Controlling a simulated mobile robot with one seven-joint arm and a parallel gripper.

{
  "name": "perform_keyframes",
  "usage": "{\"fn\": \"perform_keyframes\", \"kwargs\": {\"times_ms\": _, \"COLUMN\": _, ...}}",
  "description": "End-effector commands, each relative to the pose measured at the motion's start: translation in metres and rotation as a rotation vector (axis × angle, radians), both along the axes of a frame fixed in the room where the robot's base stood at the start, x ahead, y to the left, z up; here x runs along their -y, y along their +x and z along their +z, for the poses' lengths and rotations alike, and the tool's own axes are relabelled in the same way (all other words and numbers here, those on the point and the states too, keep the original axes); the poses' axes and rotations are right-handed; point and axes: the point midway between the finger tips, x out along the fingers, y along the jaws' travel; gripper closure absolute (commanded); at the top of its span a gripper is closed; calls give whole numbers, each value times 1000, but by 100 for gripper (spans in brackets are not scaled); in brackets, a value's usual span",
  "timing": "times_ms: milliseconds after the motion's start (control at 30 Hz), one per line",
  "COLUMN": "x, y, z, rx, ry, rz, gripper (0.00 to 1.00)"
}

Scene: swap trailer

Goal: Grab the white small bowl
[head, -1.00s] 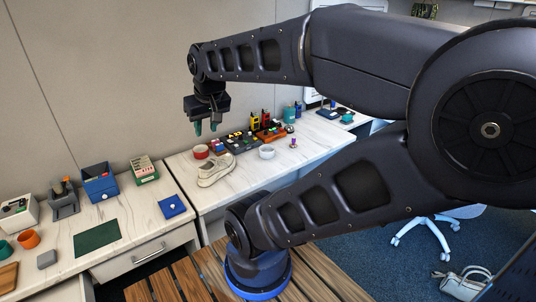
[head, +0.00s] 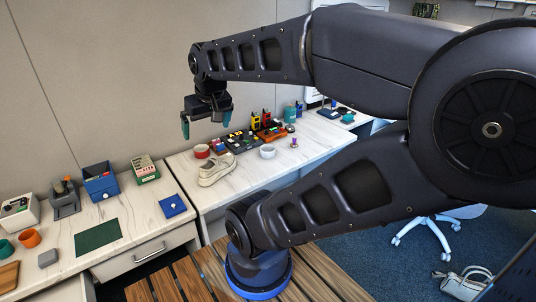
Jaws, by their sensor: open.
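The small white bowl (head: 267,152) stands upright on the white-topped counter, to the right of a beige shoe. My gripper (head: 204,128) points down with its two teal-tipped fingers spread apart and nothing between them. It hangs in the air above the counter, up and to the left of the bowl in the picture. Nothing hides the bowl.
The shoe (head: 216,170) and a red cup (head: 201,151) lie below my gripper in the picture. A dark tray of small items (head: 236,144) sits behind the bowl. A purple item (head: 294,142) stands to the bowl's right. Bare counter (head: 282,168) lies in front of the bowl.

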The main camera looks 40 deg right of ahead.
Motion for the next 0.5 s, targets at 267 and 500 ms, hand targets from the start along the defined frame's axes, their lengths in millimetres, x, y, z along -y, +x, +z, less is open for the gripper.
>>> {"fn": "perform_keyframes", "kwargs": {"times_ms": 267, "x": 1, "y": 4, "z": 0, "rx": -2, "ry": 4, "rz": -8, "gripper": 0}}
{"fn": "perform_keyframes", "kwargs": {"times_ms": 500, "x": 18, "y": 47, "z": 0, "rx": -14, "ry": 49, "rz": -97, "gripper": 0}}
